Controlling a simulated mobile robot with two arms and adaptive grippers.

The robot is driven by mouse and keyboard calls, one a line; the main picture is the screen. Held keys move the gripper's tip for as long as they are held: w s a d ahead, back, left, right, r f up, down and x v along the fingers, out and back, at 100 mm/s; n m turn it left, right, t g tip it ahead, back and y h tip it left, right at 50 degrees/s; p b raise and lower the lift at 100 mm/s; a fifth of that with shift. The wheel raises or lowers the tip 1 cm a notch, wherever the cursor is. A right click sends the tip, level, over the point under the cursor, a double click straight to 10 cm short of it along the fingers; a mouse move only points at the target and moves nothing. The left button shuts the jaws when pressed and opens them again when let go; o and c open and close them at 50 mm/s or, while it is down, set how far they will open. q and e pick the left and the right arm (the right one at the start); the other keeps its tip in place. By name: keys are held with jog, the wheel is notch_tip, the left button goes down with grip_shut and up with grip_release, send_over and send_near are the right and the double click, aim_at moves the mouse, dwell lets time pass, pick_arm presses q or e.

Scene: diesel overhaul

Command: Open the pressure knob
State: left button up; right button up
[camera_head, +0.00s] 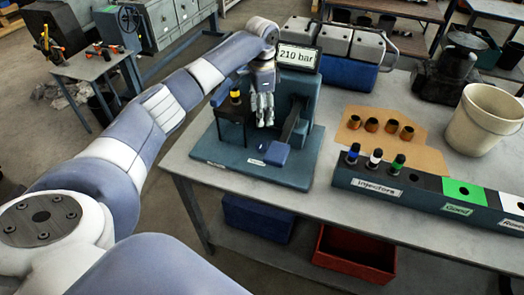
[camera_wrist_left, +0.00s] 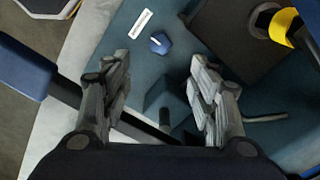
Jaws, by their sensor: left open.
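The pressure tester has a teal base plate (camera_head: 225,157) on the bench and a screen (camera_head: 299,57) reading "210 bar". A small blue knob with a white mark (camera_wrist_left: 160,43), which looks like the pressure knob, sits on the plate near a white label (camera_wrist_left: 141,23). In the head view the knob (camera_head: 262,147) is tiny, below my gripper. My left gripper (camera_head: 264,112) hangs above the plate. In the left wrist view its fingers (camera_wrist_left: 160,110) are apart with nothing held; the knob lies beyond the fingertips, untouched. My right gripper is not in view.
A black lever with a blue handle (camera_head: 275,154) stands beside the gripper; the handle (camera_wrist_left: 25,75) is left in the wrist view. A dark stand holds a yellow-banded injector (camera_head: 235,97). An injector rack (camera_head: 420,193), cardboard with several nozzles (camera_head: 415,152) and a bucket (camera_head: 484,118) are to the right.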

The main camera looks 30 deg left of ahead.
pick_arm(q)
jog(key=b, duration=0.4)
send_over(262, 144)
notch_tip(262, 144, down, 4)
jog(key=f, duration=0.1)
notch_tip(262, 144, down, 10)
jog(key=p, duration=0.3)
jog(key=shift+f, duration=0.15)
jog(key=shift+s, duration=0.1)
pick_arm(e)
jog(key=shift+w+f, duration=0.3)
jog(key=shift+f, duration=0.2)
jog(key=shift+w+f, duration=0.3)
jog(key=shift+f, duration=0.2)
pick_arm(q)
jog(key=shift+c, duration=0.5)
jog(key=c, duration=1)
